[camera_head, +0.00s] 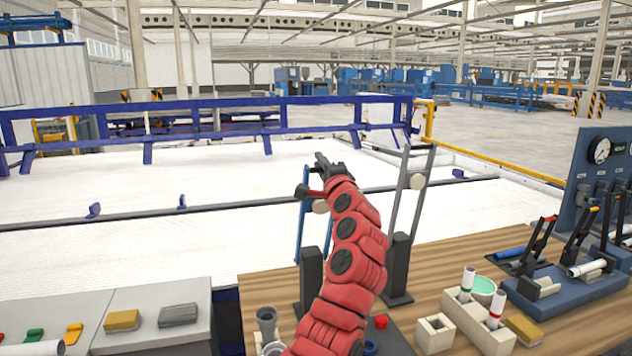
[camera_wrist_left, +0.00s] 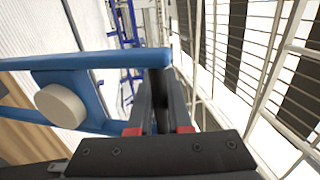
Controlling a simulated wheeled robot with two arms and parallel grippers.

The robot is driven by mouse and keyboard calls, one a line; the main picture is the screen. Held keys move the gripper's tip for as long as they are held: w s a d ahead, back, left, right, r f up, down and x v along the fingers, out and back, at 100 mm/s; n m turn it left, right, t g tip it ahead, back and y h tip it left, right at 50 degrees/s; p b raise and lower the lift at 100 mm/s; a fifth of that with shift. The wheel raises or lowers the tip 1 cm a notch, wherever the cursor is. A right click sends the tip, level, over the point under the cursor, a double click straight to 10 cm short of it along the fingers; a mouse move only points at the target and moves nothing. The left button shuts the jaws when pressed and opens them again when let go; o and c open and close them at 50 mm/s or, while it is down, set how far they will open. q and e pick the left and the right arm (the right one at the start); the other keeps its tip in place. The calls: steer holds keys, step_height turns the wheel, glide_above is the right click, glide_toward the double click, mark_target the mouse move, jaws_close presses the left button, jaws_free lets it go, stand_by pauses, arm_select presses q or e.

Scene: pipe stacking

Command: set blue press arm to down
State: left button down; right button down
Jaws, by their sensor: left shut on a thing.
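The blue press arm (camera_head: 300,225) is a flat blue frame standing upright from a black post (camera_head: 311,280). My red left arm partly hides it. My left gripper (camera_head: 321,163) is at the top of it, shut on its upper end. In the left wrist view, the blue frame (camera_wrist_left: 105,62) comes in from the left, with a round beige pad (camera_wrist_left: 61,105), and its end meets the dark fingers (camera_wrist_left: 160,85). My right gripper is out of view.
A grey press arm (camera_head: 398,210) stands upright just right of my left arm. Grey trays (camera_head: 150,297) lie at left.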

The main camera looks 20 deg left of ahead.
arm_select(q)
steer(key=s+d+f+t+y+b, duration=0.25)
steer(key=s+d+f+b, duration=0.5)
steer(key=b, duration=0.65)
steer(key=s+d+f+t+y+b, duration=0.2)
steer(key=s+d+f+t+b, duration=0.2)
steer(key=s+f+b, duration=0.75)
step_height(320, 180, down, 10)
steer(key=d+b, duration=0.1)
steer(key=b, duration=0.5)
steer(key=shift+d+b, duration=0.3)
steer(key=shift+s+r, duration=0.1)
